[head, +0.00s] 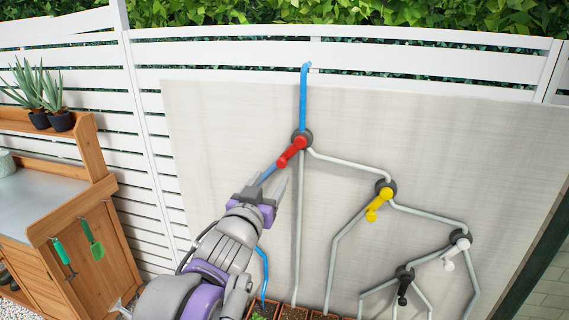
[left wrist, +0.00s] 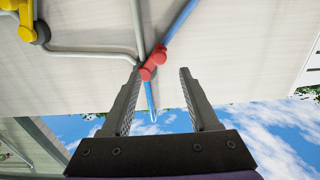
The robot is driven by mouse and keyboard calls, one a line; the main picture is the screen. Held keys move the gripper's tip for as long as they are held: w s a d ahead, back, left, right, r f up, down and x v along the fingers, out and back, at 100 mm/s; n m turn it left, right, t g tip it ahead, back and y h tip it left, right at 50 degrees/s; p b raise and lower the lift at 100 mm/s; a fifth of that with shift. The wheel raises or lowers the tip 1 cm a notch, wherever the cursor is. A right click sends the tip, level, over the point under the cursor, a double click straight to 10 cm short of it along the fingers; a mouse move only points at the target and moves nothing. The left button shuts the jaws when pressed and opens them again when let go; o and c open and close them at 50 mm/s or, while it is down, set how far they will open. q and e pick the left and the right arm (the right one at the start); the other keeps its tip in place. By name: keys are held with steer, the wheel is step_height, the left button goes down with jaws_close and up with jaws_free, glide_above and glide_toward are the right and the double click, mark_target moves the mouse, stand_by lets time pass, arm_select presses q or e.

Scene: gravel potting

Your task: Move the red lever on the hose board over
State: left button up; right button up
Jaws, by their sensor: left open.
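The red lever (head: 290,153) sits on a dark round hub near the top of the hose board (head: 225,120); its handle slants down to the left. In the left wrist view the red lever (left wrist: 153,64) shows ahead, roughly between the fingertips. My left gripper (head: 269,181) is open and empty, just below and left of the handle, and does not visibly hold it. The left gripper's two fingers (left wrist: 161,72) also show in the left wrist view. My right gripper is in neither view.
A blue hose (head: 303,95) enters the hub from above; blue continues down-left, partly behind my arm. A yellow lever (head: 378,205), white lever (head: 455,254) and black lever (head: 404,288) are lower right. A wooden bench (head: 85,225) stands left; planters (head: 293,313) lie below.

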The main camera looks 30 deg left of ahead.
mark_target(281, 163)
arm_select(q)
steer(key=p+x, duration=0.1)
steer(key=x, duration=0.8)
steer(key=shift+w+f, duration=0.1)
steer(key=shift+w, duration=0.05)
jaws_close()
stand_by(1.1)
